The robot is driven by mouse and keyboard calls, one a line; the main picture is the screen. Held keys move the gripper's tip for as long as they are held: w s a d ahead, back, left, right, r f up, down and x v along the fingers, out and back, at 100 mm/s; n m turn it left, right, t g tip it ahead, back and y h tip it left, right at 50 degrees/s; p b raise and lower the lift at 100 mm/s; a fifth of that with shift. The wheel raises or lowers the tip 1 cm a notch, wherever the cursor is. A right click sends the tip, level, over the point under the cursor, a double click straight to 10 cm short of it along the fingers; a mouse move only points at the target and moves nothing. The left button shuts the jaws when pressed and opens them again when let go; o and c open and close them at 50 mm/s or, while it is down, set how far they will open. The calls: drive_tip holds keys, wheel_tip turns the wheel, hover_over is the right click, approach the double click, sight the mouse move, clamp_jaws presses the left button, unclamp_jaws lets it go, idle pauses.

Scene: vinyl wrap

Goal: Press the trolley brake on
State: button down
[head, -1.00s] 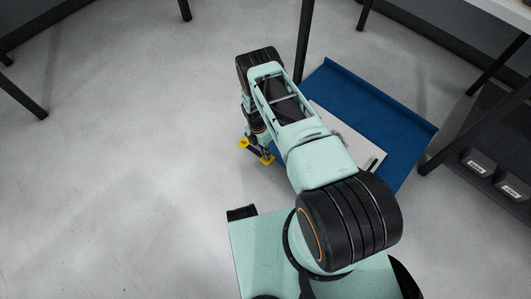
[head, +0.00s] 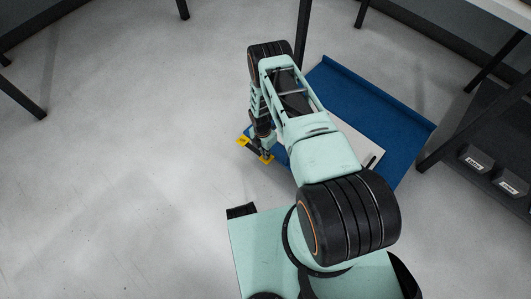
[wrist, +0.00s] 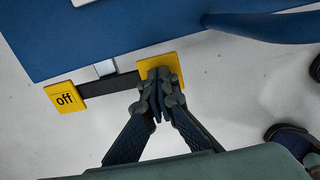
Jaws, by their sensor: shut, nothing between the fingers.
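The blue trolley deck (head: 400,125) lies low on the floor beyond my arm; it also shows in the wrist view (wrist: 60,35). At its near edge is a dark brake bar (wrist: 112,84) with a yellow pad at each end. The left pad (wrist: 65,98) reads "off". The right pad (wrist: 172,62) is partly covered by my fingers, and any label on it is hidden. My gripper (wrist: 160,75) is shut and empty, with its tips over the right pad; whether they touch it I cannot tell.
A white panel (head: 365,148) lies on the trolley deck. Dark table legs (head: 303,30) stand behind it, and a dark shelf with labelled bins (head: 478,158) is at the right. The grey floor at the left is clear.

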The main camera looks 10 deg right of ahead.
drive_tip(key=shift+s+d+f+b, duration=0.25)
drive_tip(key=shift+f+b, duration=0.45)
drive_tip(key=shift+b, duration=0.3)
drive_tip(key=shift+s+d+f+b, duration=0.1)
drive_tip(key=shift+s+f+b, duration=0.15)
drive_tip(key=shift+f+b, duration=0.6)
drive_tip(key=shift+r, duration=0.15)
drive_tip(key=shift+r, duration=0.1)
wheel_tip(320, 180, up, 12)
drive_tip(key=w, duration=0.1)
drive_tip(key=shift+a, duration=0.35)
